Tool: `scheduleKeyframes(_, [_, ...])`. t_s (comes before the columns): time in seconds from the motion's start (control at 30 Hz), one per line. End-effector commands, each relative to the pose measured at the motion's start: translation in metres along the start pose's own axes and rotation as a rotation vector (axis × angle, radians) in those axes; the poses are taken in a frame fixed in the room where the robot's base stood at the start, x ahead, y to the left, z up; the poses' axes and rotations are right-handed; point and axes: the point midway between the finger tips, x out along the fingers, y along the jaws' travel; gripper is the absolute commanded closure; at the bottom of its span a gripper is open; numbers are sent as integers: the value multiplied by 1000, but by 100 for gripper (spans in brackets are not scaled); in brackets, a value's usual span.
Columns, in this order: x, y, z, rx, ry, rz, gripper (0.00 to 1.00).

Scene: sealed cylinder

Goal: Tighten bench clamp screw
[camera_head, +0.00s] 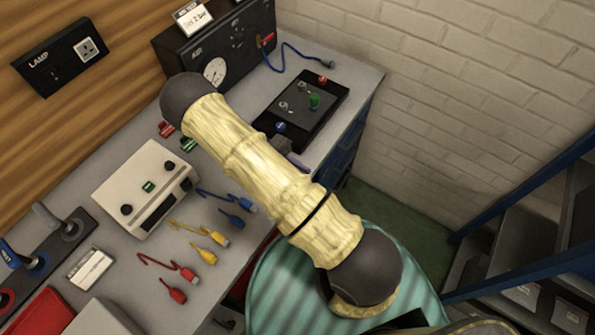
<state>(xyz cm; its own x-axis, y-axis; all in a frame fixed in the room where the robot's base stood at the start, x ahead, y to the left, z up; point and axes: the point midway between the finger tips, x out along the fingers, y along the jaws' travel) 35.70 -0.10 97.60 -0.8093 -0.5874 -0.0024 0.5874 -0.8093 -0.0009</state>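I cannot pick out the bench clamp screw for certain. A black plate (322,92) with small grey, green, red and blue fittings lies on the right part of the bench (365,85). A small dark grey piece (281,145) with a purple part below it shows beside my arm, and I cannot tell what it is. My yellowish arm with dark round joints crosses the middle of the view above the bench. It hides part of the bench top and the near edge of the plate. My gripper is not visible.
A black AIR panel (235,38) with a gauge stands at the back. A pale control box (146,186), coloured cables (182,272) and a dark strip with levers (75,228) lie on the left. Dark shelving (530,225) is on the right, with green floor (410,215) between.

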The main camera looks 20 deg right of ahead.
Motion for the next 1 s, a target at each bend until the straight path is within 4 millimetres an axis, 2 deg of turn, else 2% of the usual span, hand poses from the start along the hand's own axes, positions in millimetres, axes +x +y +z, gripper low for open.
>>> scheduleKeyframes(0.2, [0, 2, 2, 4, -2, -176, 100])
scheduleKeyframes(0.43, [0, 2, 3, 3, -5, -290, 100])
scheduleKeyframes(1.0, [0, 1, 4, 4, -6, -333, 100])
